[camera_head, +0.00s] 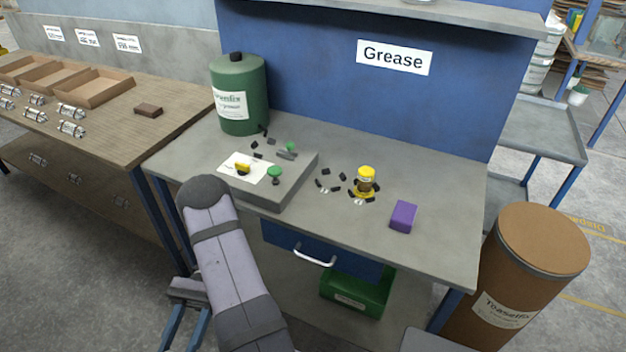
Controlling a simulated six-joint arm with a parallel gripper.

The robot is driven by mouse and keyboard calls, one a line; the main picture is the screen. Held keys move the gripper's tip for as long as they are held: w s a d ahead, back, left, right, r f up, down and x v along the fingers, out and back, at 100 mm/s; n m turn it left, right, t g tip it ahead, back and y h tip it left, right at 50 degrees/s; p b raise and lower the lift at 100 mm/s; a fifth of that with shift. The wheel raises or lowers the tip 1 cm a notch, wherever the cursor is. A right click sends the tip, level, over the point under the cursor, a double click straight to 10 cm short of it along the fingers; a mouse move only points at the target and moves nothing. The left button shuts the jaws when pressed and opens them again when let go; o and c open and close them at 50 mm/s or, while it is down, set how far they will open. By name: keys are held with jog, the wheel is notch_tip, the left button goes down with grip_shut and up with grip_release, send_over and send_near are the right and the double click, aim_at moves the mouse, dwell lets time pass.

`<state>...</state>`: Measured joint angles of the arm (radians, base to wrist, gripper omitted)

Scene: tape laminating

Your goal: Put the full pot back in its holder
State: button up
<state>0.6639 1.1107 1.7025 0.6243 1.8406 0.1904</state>
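A small pot (366,179) with a yellow lid and a brownish body stands upright on the grey bench, right of centre. Yellow shows around its foot, and small black pieces stand close around it. Just left of it, more small black pieces (329,183) stand around a bare spot. I cannot tell for sure which set is the holder, or whether the pot is seated in one. The pot's contents cannot be made out. My arm rises from the bottom edge to the front left of the bench.
A grey block (292,187) with green knobs and a white sheet lies left of the pot. A green drum (240,95) stands behind it. A purple box (403,216) lies right of the pot. A brown barrel (500,300) stands beside the bench. The bench's back right is clear.

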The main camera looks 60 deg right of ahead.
jog(key=w+d+r+m+t+h+p, duration=0.25)
jog(key=w+d+r+m+t, duration=0.35)
jog(key=d+t, duration=0.35)
jog(key=w+d+r+m+t+h+p, duration=0.2)
jog(key=w+d+r+m+t+h, duration=0.15)
jog(key=w+d+m+t, duration=0.5)
jog(key=s+d+r+m+t+h+p, duration=0.1)
jog(key=s+d+r+m+t+h, duration=0.2)
jog(key=d, duration=0.4)
jog(key=s+d+r+m+t+h+p, duration=0.1)
jog(key=s+d+r+m+t+h, duration=0.15)
jog(key=d+h, duration=0.4)
jog(key=s+d+r+m+g+h, duration=0.3)
jog(key=s+d+m+g+h, duration=0.2)
jog(key=s+d+m+h, duration=1.2)
jog(key=shift+s+d+f+n+y+p, duration=0.4)
jog(key=shift+d+f+n, duration=0.55)
jog(key=shift+f, duration=0.55)
jog(key=shift+s+d+f+n+y+p, duration=0.25)
jog(key=shift+s+d+f+n+y, duration=0.35)
jog(key=shift+f+n, duration=0.75)
jog(key=shift+s+d+f+n+y+p, duration=0.3)
jog(key=shift+d+f+n, duration=0.65)
jog(key=shift+f, duration=0.7)
jog(key=shift+w+f, duration=0.1)
jog(key=shift+f, duration=0.35)
jog(key=o, duration=0.9)
jog(key=shift+f, duration=0.1)
